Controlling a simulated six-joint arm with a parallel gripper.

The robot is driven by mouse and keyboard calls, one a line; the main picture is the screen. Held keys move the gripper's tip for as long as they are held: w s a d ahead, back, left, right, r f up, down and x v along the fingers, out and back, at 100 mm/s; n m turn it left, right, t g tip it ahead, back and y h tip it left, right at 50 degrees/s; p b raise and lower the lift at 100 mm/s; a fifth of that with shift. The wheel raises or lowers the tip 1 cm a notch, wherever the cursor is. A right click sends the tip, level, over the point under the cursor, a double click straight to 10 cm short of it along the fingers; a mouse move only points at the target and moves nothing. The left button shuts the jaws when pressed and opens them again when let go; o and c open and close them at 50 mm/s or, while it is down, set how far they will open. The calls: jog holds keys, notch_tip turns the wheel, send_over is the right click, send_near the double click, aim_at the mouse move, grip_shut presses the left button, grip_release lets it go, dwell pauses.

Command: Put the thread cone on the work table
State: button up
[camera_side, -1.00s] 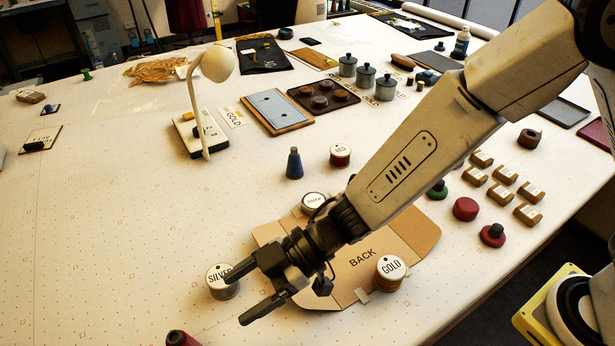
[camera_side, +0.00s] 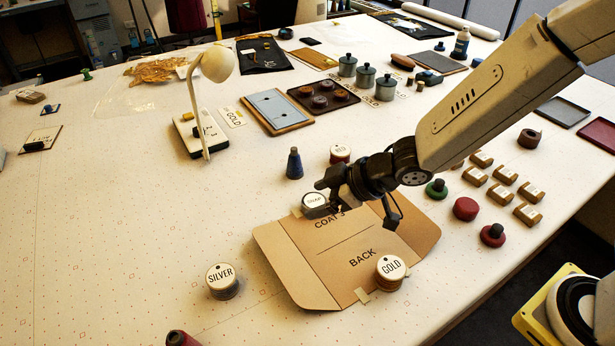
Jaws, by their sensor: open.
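A dark blue cone (camera_side: 294,164), which looks like the thread cone, stands upright on the pale, speckled work table (camera_side: 110,230). My gripper (camera_side: 362,207) is right of the cone and nearer the camera, over the upper part of the brown card pattern (camera_side: 310,262). The gripper is open with nothing visible between its fingers. It is apart from the cone in the picture, and its height above the table is hard to judge. A dark red object (camera_side: 180,338), cut off by the bottom edge, could be another cone; I cannot tell.
Round-labelled SNAP (camera_side: 314,200), RED (camera_side: 340,153), SILVER (camera_side: 221,280) and GOLD (camera_side: 390,270) pieces stand near the gripper. A white lamp (camera_side: 207,105) stands left of the cone. The table's left front is mostly clear.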

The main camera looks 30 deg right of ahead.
jog(key=s+d+m+g+h, duration=0.1)
jog(key=s+d+m+h, duration=0.1)
jog(key=d, duration=0.4)
jog(key=s+d+m+g+h, duration=0.1)
jog(key=s+d+m+h, duration=0.1)
jog(key=d, duration=0.4)
jog(key=s+d+f+m+g+h, duration=0.1)
jog(key=s+d+m+h, duration=0.1)
jog(key=d, duration=0.4)
jog(key=shift+s+d+m, duration=0.25)
jog(key=shift+s+m, duration=0.35)
jog(key=shift+m, duration=0.1)
jog(key=s, duration=0.1)
jog(key=s+d+m+g, duration=0.1)
jog(key=s, duration=0.1)
jog(key=s+d+m+g, duration=0.1)
jog(key=shift+s+d+f, duration=0.15)
jog(key=shift+s+d, duration=0.05)
jog(key=shift+s, duration=0.1)
